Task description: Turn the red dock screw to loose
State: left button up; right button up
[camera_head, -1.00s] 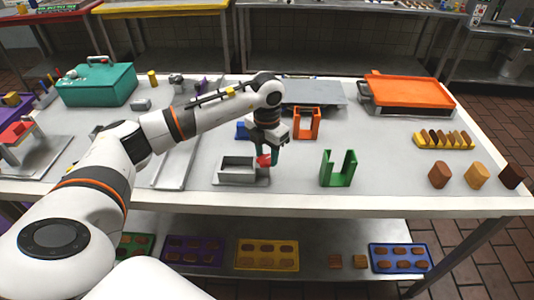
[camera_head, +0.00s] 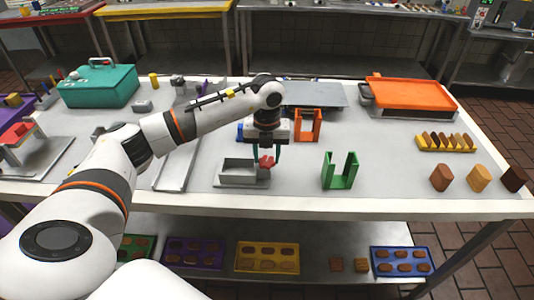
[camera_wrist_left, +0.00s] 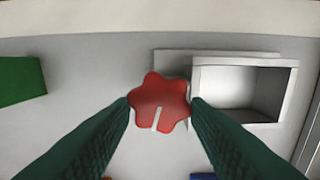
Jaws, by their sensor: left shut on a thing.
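The red dock screw (camera_head: 267,162) is a lobed knob at the right end of the grey metal dock (camera_head: 238,171). In the left wrist view the red screw (camera_wrist_left: 159,102) shows a pale slot mark that points toward the bottom of the picture. My left gripper (camera_head: 267,155) comes down over it from above. Its two green fingers (camera_wrist_left: 160,108) stand on either side of the knob and are shut on it. The open box of the dock (camera_wrist_left: 240,90) is beside the knob. My right gripper is not in view.
A green U-shaped holder (camera_head: 340,171) stands right of the dock, and an orange one (camera_head: 307,125) stands behind. A grey tray (camera_head: 176,168) lies to the left. The table front between dock and edge is clear.

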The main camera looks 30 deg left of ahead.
aim_at(267, 159)
pick_arm(q)
jog(key=shift+w+r, duration=0.1)
jog(key=shift+r, duration=0.05)
dwell(0.3)
jog(key=o, duration=1)
jog(key=shift+c, duration=0.2)
notch_tip(267, 159, up, 12)
jog(key=b, duration=0.2)
